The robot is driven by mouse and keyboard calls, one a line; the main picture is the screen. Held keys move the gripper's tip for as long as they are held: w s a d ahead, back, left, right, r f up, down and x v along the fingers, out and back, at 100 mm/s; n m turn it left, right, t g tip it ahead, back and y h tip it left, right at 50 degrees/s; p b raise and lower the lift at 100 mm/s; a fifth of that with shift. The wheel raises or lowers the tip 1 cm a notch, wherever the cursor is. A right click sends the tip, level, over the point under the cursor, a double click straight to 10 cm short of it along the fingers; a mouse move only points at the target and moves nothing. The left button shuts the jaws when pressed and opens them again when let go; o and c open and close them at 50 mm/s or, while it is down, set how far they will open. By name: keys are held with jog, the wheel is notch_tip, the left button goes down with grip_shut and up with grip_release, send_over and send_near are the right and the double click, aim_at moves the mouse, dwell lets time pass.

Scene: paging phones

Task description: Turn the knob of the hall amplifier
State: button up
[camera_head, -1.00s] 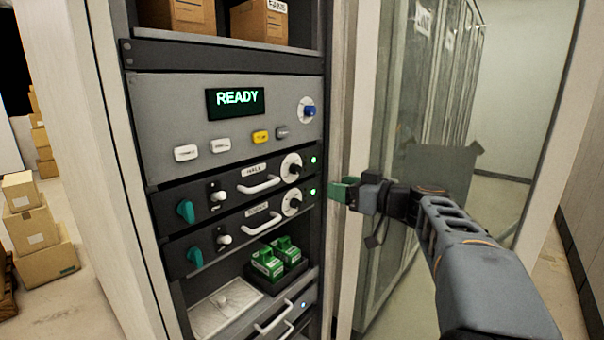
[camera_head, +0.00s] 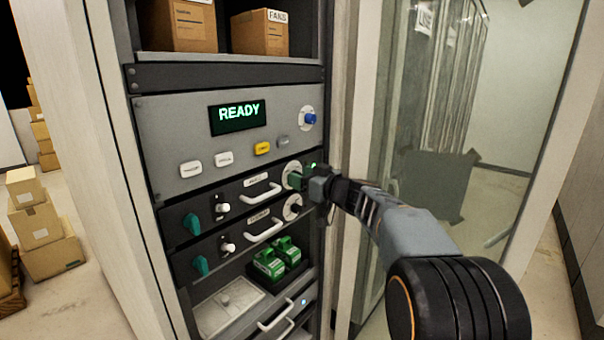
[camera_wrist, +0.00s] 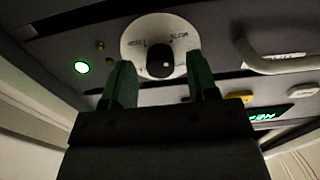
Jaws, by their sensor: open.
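The hall amplifier (camera_head: 236,196) is the upper of two dark rack units in the head view, with a small label above its handle. Its round white dial (camera_head: 290,168) is partly hidden by my gripper (camera_head: 302,178).
A grey panel (camera_head: 160,140) with a READY display (camera_head: 238,117), several buttons and a blue knob (camera_head: 310,118) is above. A similar unit (camera_head: 236,238) with its own dial is below. Handles (camera_head: 260,191) project leftward of the dials. A glass door (camera_head: 395,110) stands open at right.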

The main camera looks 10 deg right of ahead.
jog(key=shift+w+a, duration=0.1)
jog(key=shift+w, duration=0.05)
jog(key=shift+c, duration=0.5)
jog(key=c, duration=0.8)
jog(key=shift+f+b, duration=0.15)
jog(key=shift+b, duration=0.35)
